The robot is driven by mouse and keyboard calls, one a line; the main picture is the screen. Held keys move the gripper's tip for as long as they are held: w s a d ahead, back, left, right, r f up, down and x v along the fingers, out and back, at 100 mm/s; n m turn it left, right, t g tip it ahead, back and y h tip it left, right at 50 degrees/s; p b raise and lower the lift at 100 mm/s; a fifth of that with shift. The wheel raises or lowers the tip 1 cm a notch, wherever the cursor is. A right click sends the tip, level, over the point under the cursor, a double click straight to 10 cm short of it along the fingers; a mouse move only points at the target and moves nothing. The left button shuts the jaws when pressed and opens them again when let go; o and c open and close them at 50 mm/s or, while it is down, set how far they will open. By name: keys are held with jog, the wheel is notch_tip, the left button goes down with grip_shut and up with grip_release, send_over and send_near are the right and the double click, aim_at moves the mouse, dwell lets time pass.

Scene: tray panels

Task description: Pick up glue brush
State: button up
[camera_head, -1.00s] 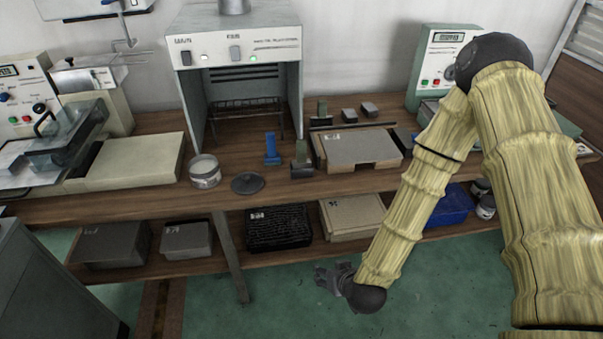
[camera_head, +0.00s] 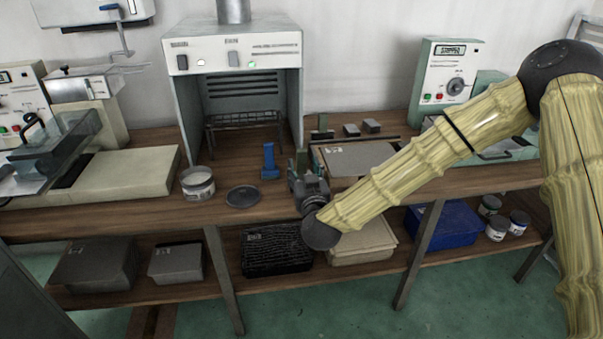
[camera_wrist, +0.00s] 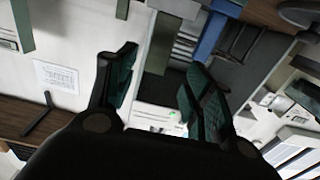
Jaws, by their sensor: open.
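I see two upright brush-like pieces on the bench front, and cannot tell for sure which is the glue brush. One is blue (camera_head: 269,161), and it also shows at the top of the wrist view (camera_wrist: 209,36). The other is grey-green (camera_head: 301,160), just right of the blue one; in the wrist view it (camera_wrist: 160,45) stands ahead, in line with the gap between my fingers. My gripper (camera_head: 306,182) is at the bench's front edge by the grey-green piece and partly hides it. In the wrist view my gripper (camera_wrist: 158,88) is open, with nothing visibly held.
A round tin (camera_head: 198,184) and a dark disc (camera_head: 243,197) lie left of my gripper. A tray with a grey panel (camera_head: 352,158) is close on the right. A fume hood (camera_head: 234,50) stands behind. Boxes fill the lower shelf, including a blue bin (camera_head: 440,222).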

aim_at(302, 157)
jog(key=shift+w+a, duration=0.15)
jog(key=shift+w, duration=0.85)
jog(key=w, duration=0.3)
jog(key=shift+w+a+r+p, duration=0.1)
jog(key=shift+w+r+p, duration=0.15)
jog(key=shift+w+p, duration=0.15)
jog(key=shift+w+a, duration=0.15)
jog(key=shift+w, duration=0.5)
jog(key=c, duration=1.1)
